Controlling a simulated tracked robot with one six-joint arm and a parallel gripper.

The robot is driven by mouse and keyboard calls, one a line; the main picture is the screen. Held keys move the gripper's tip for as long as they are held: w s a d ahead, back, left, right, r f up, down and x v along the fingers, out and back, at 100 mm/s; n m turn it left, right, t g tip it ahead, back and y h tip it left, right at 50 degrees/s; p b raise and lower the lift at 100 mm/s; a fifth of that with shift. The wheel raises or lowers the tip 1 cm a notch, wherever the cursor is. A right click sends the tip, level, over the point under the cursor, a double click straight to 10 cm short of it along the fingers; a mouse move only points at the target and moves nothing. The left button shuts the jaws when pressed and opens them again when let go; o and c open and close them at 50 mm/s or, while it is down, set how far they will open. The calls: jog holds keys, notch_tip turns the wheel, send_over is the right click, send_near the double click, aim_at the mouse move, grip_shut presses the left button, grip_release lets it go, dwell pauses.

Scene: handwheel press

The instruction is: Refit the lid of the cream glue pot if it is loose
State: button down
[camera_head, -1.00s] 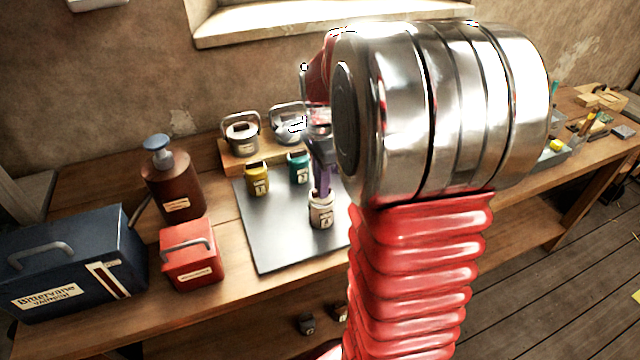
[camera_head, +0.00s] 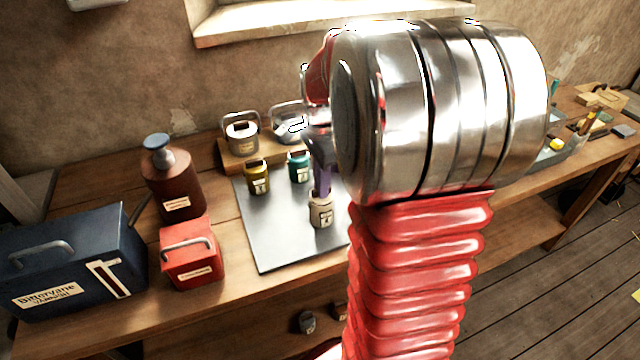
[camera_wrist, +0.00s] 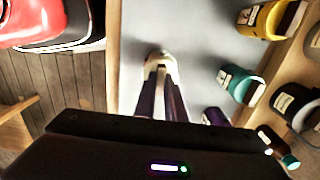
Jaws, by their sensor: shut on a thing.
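The cream glue pot (camera_head: 321,214) stands upright on the grey mat (camera_head: 280,240), with a label on its front. My gripper (camera_head: 322,192) points down at it from above, its dark purple fingers close together at the pot's top. In the wrist view my gripper (camera_wrist: 162,76) is shut at the top of the cream pot (camera_wrist: 160,60), on what seems to be the lid's grip. The fingers hide most of the lid, so I cannot tell whether it sits flush.
A yellow pot (camera_head: 257,178) and a teal pot (camera_head: 299,167) stand behind on the mat. Two handled metal pots, one of them (camera_head: 242,138) at left, stand on a wooden board. A red box (camera_head: 192,258), brown pump bottle (camera_head: 172,190) and blue case (camera_head: 70,265) are at left.

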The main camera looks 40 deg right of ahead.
jog(key=c, duration=1.7)
grip_release()
jog(key=shift+c, duration=0.2)
jog(key=shift+o, duration=0.5)
jog(key=o, duration=0.4)
jog(key=shift+r, duration=0.15)
jog(key=shift+r, duration=3.35)
jog(key=shift+c, duration=0.5)
grip_shut()
jog(key=shift+f, duration=3)
